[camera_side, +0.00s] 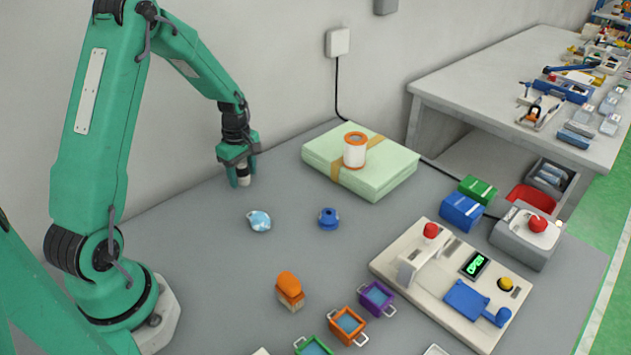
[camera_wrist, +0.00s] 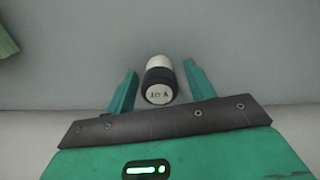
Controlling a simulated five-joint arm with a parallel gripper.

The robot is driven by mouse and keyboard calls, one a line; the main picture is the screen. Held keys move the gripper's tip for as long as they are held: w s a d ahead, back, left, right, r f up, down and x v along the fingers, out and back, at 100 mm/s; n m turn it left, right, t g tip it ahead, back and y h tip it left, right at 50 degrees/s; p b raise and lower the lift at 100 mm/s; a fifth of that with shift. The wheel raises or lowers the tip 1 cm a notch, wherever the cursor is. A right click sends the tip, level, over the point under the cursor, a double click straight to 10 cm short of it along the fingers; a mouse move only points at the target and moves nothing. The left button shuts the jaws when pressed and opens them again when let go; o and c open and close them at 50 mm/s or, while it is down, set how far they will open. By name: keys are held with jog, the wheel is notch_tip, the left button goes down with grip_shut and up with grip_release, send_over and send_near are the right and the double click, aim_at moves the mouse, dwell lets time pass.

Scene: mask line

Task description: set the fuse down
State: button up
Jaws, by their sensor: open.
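My gripper (camera_side: 242,173) is low over the grey table at the back left, pointing down around the fuse. In the wrist view my gripper (camera_wrist: 160,70) is open, with a gap between the fuse and each finger. The fuse appears to rest upright on the table, though its base is not clearly seen.
A pale green stack (camera_side: 380,178) with a white and orange spool (camera_side: 355,150) lies to the right. A light-blue lump (camera_side: 259,221) and a blue spool (camera_side: 328,219) lie in front. Small bins (camera_side: 348,325) and a control panel (camera_side: 450,300) stand nearer the camera.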

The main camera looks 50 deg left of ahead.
aim_at(242, 167)
notch_tip(242, 167, up, 12)
dwell(0.6)
jog(key=shift+r, duration=0.1)
dwell(0.4)
jog(key=s+d+r+m+t, duration=0.3)
jog(key=s+d+r+m, duration=0.3)
jog(key=d+r+m, duration=0.5)
jog(key=s+d+r+m+t, duration=0.1)
jog(key=s+d+m+t, duration=0.1)
jog(key=s+d+m, duration=0.7)
jog(key=shift+s+t, duration=0.3)
jog(key=shift+s, duration=0.5)
